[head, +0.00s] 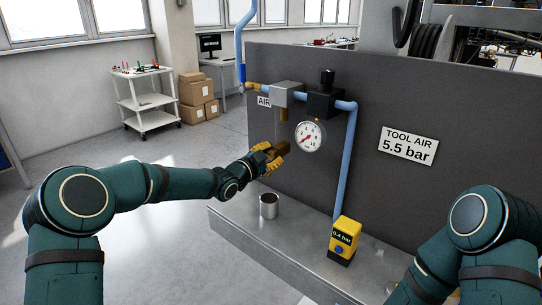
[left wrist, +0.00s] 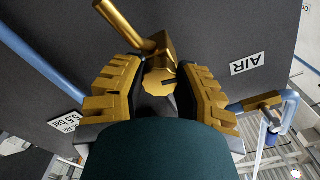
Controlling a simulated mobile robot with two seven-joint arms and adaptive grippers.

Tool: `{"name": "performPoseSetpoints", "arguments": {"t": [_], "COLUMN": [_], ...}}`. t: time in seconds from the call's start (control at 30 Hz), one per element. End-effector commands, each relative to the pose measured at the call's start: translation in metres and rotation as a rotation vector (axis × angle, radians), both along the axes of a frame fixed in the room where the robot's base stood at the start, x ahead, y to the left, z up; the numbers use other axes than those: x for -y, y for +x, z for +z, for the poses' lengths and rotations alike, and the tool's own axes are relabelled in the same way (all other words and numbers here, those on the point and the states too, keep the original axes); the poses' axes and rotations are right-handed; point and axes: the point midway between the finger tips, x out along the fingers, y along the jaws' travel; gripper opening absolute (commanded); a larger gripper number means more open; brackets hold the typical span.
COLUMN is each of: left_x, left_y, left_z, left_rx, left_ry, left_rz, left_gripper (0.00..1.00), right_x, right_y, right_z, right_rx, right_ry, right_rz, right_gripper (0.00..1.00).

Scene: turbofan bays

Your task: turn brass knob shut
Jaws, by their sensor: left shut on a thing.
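The brass knob (left wrist: 160,82) sits between the two yellow fingers of my left gripper (left wrist: 160,92) in the left wrist view. The fingers are shut on it from both sides. A brass body with a slanting brass rod (left wrist: 124,24) rises just beyond the knob. In the head view my left gripper (head: 272,158) is at the dark panel, below the grey block and left of the gauge, and its fingers mostly hide the knob. My right gripper is not seen; only the right arm shows.
The round gauge (head: 309,137) has a red needle pointing lower left. Blue pipes (head: 346,160), a grey block (head: 288,94) and a black regulator (head: 325,98) are on the panel. A metal cup (head: 269,206) and a yellow 0.4 bar device (head: 344,238) stand on the ledge (head: 300,240).

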Motion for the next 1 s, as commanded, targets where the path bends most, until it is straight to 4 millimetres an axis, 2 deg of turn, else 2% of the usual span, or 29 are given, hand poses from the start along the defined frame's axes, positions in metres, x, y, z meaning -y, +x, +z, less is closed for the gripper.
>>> {"name": "performPoseSetpoints", "arguments": {"t": [1.0], "left_x": [-0.0001], "left_y": [0.0003], "left_z": [0.0003], "left_rx": [0.565], "left_ry": [0.780], "left_rz": [0.000], "left_gripper": [0.00], "right_x": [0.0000], "right_y": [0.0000], "right_z": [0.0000], "right_rx": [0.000], "right_ry": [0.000], "right_rz": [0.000], "right_gripper": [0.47]}}
